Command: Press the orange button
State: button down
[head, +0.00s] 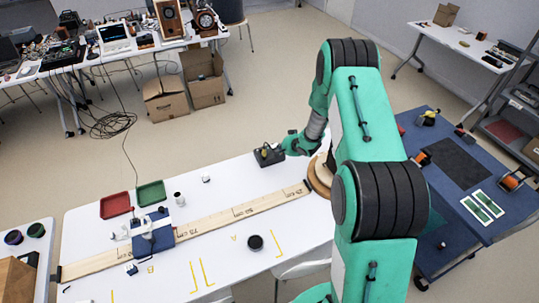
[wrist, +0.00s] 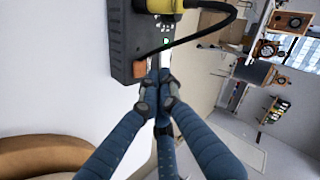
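A dark grey box (wrist: 122,42) bears an orange button (wrist: 139,68) near its lower edge in the wrist view. A small green light (wrist: 166,41) and a yellow plug-like part (wrist: 160,5) with a black cable are also on it. In the head view the dark box (head: 266,158) sits on the white table beside my gripper (head: 290,147); its button cannot be made out there. In the wrist view my gripper (wrist: 157,76) has its fingers together and nothing between them. The fingertips are just right of the orange button; I cannot tell whether they touch it.
A round wooden piece (head: 319,176) is near my arm. A blue table (head: 445,205) stands at the right.

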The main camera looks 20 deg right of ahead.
jog(key=shift+r+p, duration=2.7)
jog(key=shift+r, duration=0.3)
notch_tip(320, 180, up, 20)
jog(key=s+a+n+h+b, duration=0.2)
jog(key=s+h, duration=0.1)
jog(key=s+a+r+n+g+b, duration=0.1)
jog(key=s+a+r+b, duration=0.35)
jog(key=s+r, duration=0.8)
jog(key=s+a+r+n+g, duration=0.1)
jog(key=s+a, duration=0.4)
jog(key=s, duration=0.6)
jog(key=s+a+r+n+y+b, duration=0.1)
jog(key=s+a+r, duration=0.3)
jog(key=s, duration=0.8)
jog(key=s+a+r+n+g+y+b, duration=0.1)
jog(key=s+a+r+n, duration=0.1)
jog(key=s+a, duration=0.5)
jog(key=s, duration=0.4)
jog(key=shift+s+a+r+n+g, duration=0.3)
jog(key=shift+s+r+n, duration=0.05)
jog(key=shift+s+n, duration=0.05)
